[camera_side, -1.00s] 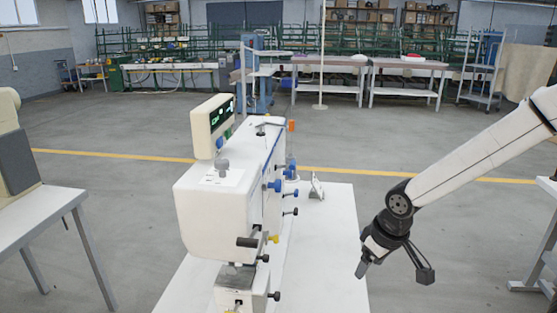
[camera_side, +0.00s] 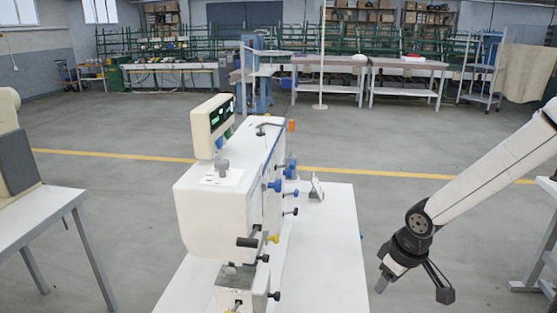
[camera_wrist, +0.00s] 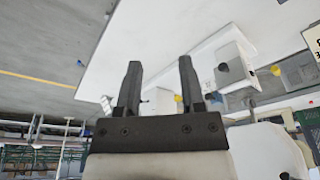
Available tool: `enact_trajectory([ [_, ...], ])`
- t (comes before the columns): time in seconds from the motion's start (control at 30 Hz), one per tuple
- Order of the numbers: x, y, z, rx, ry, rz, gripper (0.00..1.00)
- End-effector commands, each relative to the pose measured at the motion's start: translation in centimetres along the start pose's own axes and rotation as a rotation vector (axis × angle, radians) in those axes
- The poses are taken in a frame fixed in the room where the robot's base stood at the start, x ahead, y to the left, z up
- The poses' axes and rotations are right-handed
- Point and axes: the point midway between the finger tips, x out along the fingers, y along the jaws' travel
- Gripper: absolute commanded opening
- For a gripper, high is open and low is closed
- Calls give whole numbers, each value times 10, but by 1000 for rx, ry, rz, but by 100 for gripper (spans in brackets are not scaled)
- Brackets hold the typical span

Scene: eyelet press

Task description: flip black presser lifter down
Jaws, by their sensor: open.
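The white eyelet press (camera_side: 215,215) stands upright on a white table. A black lever (camera_side: 247,242), which looks like the presser lifter, sticks out to the left near the lower front of its head, about level. A yellow knob (camera_side: 273,239) sits just right of it. My gripper (camera_side: 383,283) is to the right of the table, well apart from the press. In the wrist view my gripper (camera_wrist: 160,80) shows two dark fingers spread apart with nothing between them. I cannot tell which dark part in the wrist view is the lifter.
The white table top (camera_side: 325,245) is mostly bare right of the press. Blue knobs (camera_side: 275,185) and black knobs (camera_side: 290,211) stick out from the press's right side. A small metal bracket (camera_side: 316,188) stands behind. Open floor lies between table and arm.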

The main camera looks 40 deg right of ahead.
Motion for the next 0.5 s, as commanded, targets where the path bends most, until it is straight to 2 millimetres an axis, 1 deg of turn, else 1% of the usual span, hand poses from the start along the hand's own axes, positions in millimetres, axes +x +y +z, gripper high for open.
enact_trajectory([
  [0.03,0,0,-1,-1,1,-1,31],
  [0.07,-1,-1,-2,-1,1,-3,22],
  [0.1,-2,-1,-4,-1,1,-5,9],
  [0.13,-3,-2,-5,-2,2,-8,0],
  [0.23,-8,-5,-13,-7,3,-22,0],
  [0.33,-16,-10,-25,-17,7,-47,0],
  [0.5,-38,-26,-53,-49,20,-127,0],
])
